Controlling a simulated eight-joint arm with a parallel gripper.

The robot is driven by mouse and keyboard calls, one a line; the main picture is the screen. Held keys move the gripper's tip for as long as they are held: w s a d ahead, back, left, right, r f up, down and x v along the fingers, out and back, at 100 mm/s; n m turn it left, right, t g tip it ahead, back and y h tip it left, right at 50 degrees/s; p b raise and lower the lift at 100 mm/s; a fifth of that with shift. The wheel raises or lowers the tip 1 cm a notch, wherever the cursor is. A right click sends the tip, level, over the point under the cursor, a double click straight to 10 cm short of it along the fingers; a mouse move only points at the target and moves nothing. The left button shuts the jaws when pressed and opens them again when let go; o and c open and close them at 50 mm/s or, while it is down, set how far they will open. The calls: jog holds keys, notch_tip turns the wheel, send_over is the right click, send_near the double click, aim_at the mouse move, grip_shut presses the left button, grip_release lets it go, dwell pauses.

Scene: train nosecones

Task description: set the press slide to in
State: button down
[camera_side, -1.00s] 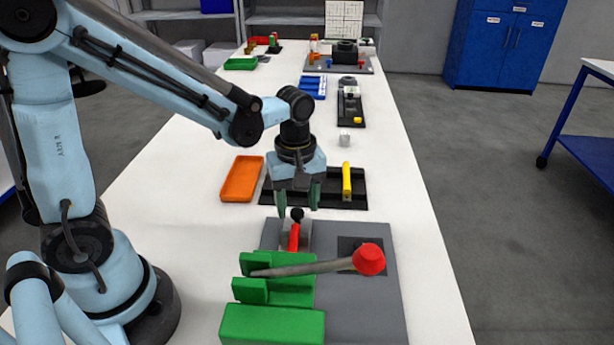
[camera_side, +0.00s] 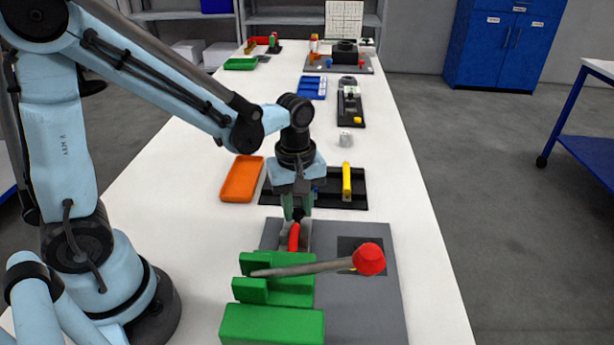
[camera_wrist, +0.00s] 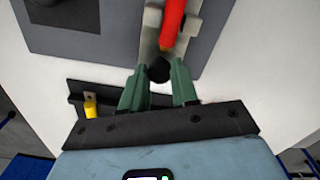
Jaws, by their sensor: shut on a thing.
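The press slide has a red bar (camera_side: 294,237) with a dark round knob (camera_side: 298,215) at its far end, on a grey base plate (camera_side: 362,305). The red bar also shows in the wrist view (camera_wrist: 171,22), with the dark knob (camera_wrist: 159,70) below it. My gripper (camera_side: 298,213) points down at the knob. In the wrist view its green fingers (camera_wrist: 159,80) stand on either side of the knob, shut on it. The fingers partly hide the knob in the side view.
A green press block (camera_side: 272,322) and a grey lever (camera_side: 305,268) with a red cap (camera_side: 369,259) stand close on the near side. Behind my gripper lie a black tray (camera_side: 330,203) with a yellow bar (camera_side: 347,182) and an orange tray (camera_side: 242,180).

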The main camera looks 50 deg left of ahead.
aim_at(294, 233)
jog(key=shift+s+d, duration=1.95)
jog(key=shift+s, duration=0.05)
jog(key=c, duration=0.8)
grip_release()
jog(key=shift+c, duration=0.2)
jog(key=shift+w+r, duration=0.1)
jog(key=shift+r, duration=0.05)
notch_tip(294, 233, up, 12)
jog(key=shift+a, duration=0.1)
